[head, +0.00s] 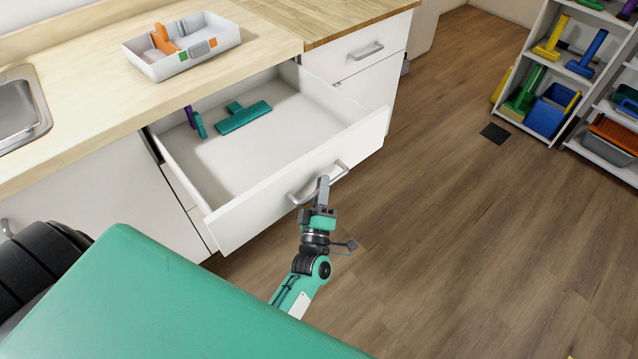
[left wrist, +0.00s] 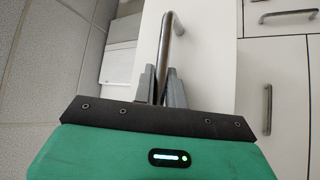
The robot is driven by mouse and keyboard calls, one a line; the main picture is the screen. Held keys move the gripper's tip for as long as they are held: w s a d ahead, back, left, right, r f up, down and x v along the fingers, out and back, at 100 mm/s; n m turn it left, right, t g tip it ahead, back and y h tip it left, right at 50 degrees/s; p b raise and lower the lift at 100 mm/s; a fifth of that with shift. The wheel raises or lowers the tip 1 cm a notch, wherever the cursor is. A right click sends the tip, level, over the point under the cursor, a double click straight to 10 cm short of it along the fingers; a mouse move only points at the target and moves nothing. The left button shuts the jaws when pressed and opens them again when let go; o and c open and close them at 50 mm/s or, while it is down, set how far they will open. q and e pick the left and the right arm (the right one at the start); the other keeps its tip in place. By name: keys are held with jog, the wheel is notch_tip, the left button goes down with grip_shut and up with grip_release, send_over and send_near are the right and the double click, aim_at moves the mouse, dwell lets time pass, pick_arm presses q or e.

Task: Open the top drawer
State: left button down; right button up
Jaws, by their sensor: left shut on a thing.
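The white top drawer (head: 290,180) is pulled well out from under the counter in the head view, and its inside shows. Its grey bar handle (head: 342,171) runs across the front panel. My left gripper (head: 322,186) is shut on the handle, near its middle. In the left wrist view my left gripper's fingers (left wrist: 161,84) close around the handle (left wrist: 171,40), in front of the white drawer panel. My right gripper is not in view.
Teal tools (head: 243,117) lie in the drawer. A grey tray (head: 183,46) with orange and green items stands on the wooden counter (head: 85,100), beside a sink (head: 18,108). Shelves (head: 560,75) stand at right.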

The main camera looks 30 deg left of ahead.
pick_arm(q)
jog(key=shift+f, duration=0.1)
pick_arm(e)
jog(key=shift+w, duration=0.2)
pick_arm(q)
jog(key=c, duration=1.7)
grip_release()
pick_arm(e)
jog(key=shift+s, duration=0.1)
pick_arm(q)
jog(key=shift+s+d+f, duration=0.1)
jog(key=shift+s+f, duration=0.05)
jog(key=shift+s, duration=0.15)
jog(key=b+v, duration=0.2)
jog(key=v, duration=1.1)
jog(key=shift+s, duration=0.1)
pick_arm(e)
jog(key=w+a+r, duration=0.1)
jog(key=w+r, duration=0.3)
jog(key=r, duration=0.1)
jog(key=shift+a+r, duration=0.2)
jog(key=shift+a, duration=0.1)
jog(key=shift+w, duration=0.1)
